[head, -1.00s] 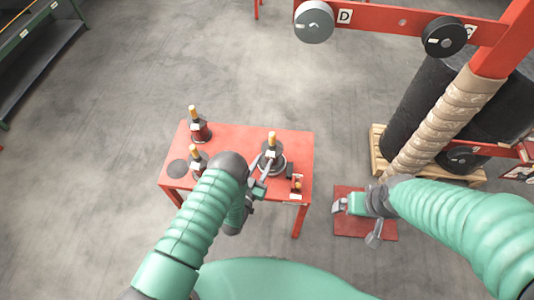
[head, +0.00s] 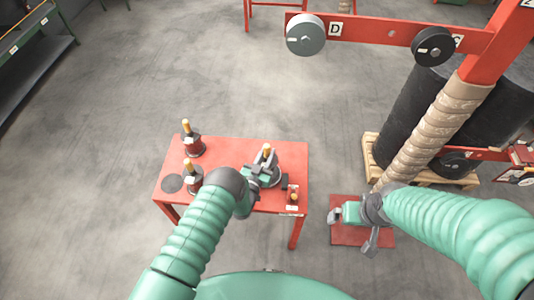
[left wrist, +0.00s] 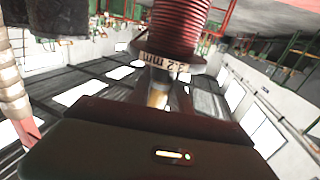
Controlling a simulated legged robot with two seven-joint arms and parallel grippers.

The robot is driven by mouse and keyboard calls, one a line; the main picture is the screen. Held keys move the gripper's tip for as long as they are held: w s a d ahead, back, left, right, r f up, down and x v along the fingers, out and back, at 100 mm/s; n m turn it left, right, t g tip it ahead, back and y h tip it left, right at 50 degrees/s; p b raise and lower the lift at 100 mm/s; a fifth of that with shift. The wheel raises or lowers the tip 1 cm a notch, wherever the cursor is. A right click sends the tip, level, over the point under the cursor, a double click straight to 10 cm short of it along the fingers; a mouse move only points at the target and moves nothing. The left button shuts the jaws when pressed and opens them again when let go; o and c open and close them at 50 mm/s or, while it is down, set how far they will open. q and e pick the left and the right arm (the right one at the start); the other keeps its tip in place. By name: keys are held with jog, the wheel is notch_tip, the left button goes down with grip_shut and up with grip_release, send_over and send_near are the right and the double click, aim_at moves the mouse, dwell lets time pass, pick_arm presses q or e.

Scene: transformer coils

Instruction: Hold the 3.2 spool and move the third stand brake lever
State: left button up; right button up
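In the left wrist view, a spool of dark red wire marked 3.2 mm (left wrist: 165,62) is close in front of my left gripper. Its pale yellow post (left wrist: 157,96) points towards the dark gripper body. In the head view, my left gripper (head: 264,166) is at the right rear spool (head: 267,151) on the red table, with its fingers by the yellow post. The fingers partly hide this spool, and I cannot tell whether they are closed. My right gripper (head: 352,228) appears open and empty above a red plate. I cannot make out the brake lever for certain.
A red frame (head: 380,29) with grey discs and a black drum on a pallet stand right.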

pick_arm(q)
grip_shut()
jog(key=o, duration=0.5)
grip_release()
jog(key=shift+s, duration=0.15)
